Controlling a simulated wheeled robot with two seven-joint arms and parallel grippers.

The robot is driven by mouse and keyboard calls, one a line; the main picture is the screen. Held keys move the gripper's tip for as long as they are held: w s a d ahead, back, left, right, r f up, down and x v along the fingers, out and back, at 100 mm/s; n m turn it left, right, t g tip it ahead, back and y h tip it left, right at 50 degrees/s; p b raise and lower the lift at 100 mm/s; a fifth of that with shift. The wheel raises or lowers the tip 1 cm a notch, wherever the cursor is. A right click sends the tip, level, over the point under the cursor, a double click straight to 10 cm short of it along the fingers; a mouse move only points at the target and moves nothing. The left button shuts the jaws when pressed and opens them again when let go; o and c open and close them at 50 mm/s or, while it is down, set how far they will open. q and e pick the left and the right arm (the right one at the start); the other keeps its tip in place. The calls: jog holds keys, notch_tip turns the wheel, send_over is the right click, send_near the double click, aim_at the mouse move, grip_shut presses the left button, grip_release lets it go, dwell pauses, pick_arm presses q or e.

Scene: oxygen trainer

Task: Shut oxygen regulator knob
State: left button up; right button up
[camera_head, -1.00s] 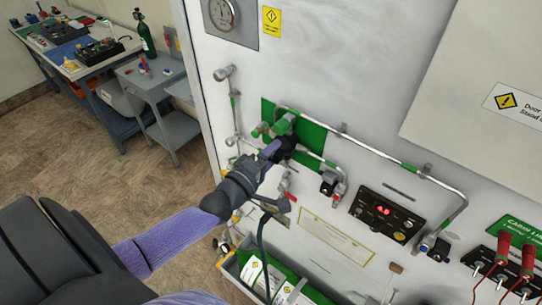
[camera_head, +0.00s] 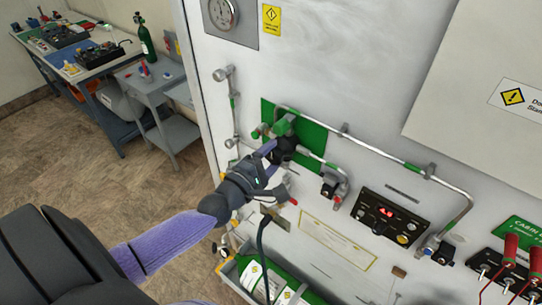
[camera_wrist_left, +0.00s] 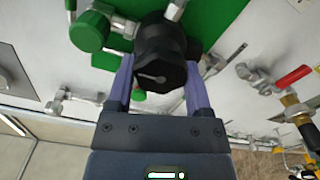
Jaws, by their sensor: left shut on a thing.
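The black oxygen regulator knob (camera_head: 284,150) is on the wall panel, just below the green fitting on a green plate (camera_head: 313,134). In the left wrist view the knob (camera_wrist_left: 160,62) has a faceted face with a pale line mark and sits between two purple fingers. My left gripper (camera_wrist_left: 158,88) is shut on it, one finger on each side. In the head view my left gripper (camera_head: 273,152) reaches the knob from the lower left and partly covers it. My right gripper is in neither view.
A round green knob (camera_wrist_left: 88,32) sits close to the left finger. Metal pipes (camera_head: 385,152) cross the panel. A red-handled valve (camera_wrist_left: 294,76) is to the right in the wrist view. Floor at left is clear.

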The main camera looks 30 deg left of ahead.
pick_arm(q)
jog(key=shift+f, duration=0.1)
jog(key=o, duration=1.3)
jog(key=s, duration=0.3)
jog(key=s+b, duration=0.1)
jog(key=s, duration=0.6)
jog(key=shift+a, duration=0.4)
